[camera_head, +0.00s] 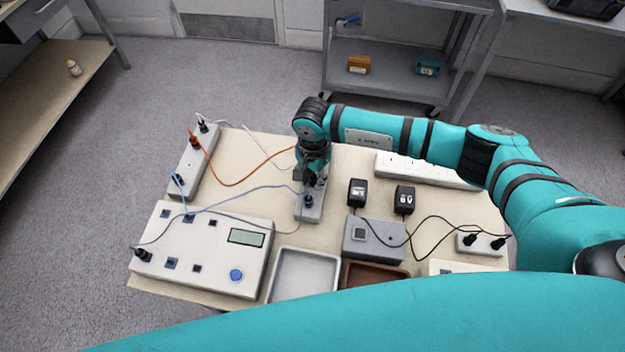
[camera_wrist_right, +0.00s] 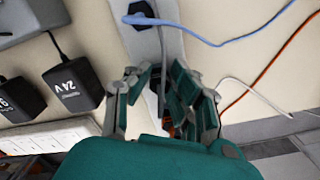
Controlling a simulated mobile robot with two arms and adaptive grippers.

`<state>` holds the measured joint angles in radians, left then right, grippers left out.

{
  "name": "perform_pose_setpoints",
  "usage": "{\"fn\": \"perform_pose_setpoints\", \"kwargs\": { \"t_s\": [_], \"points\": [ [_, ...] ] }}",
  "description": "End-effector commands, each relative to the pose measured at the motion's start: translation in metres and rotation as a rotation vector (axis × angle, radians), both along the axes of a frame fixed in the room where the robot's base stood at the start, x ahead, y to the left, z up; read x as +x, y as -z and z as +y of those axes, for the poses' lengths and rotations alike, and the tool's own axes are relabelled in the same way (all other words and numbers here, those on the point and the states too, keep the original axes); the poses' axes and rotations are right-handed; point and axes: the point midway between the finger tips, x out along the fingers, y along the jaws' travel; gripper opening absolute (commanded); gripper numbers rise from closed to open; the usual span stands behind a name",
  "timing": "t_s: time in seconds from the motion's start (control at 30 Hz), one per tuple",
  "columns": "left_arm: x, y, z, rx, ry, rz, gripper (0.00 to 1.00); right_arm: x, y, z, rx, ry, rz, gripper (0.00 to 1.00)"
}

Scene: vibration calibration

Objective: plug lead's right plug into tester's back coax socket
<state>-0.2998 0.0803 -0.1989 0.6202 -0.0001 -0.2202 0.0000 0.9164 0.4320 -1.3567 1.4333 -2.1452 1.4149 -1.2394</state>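The tester (camera_head: 215,275) is a white box at the table's front left, with a display, a blue knob and several small dark sockets on top. I cannot tell which is the back coax socket. A grey lead (camera_head: 262,229) runs from a black plug (camera_head: 143,255) at the tester's left edge toward the narrow strip (camera_head: 309,213). Its cable in the wrist view (camera_wrist_right: 163,45) leads to a dark plug (camera_wrist_right: 157,88) between my right gripper's fingers (camera_wrist_right: 160,75). Whether they press on it is unclear. My right gripper (camera_head: 315,182) points down over the strip. My left gripper is out of view.
Blue and orange (camera_head: 235,183) cables cross the table's back left. Two black adapters (camera_head: 357,192) and a grey box (camera_head: 374,242) lie right. A tray (camera_head: 304,276) sits in front.

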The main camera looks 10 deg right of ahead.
Motion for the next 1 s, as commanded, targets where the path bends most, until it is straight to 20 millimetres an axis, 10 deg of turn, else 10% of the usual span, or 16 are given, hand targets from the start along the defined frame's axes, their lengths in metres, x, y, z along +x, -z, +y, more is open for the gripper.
{"fn": "perform_pose_setpoints", "kwargs": {
  "t_s": [1.0],
  "points": [
    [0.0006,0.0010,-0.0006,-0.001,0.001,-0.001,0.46,0.0000,-0.0062,0.0000,0.000,0.000,0.000,0.00]
  ]
}}
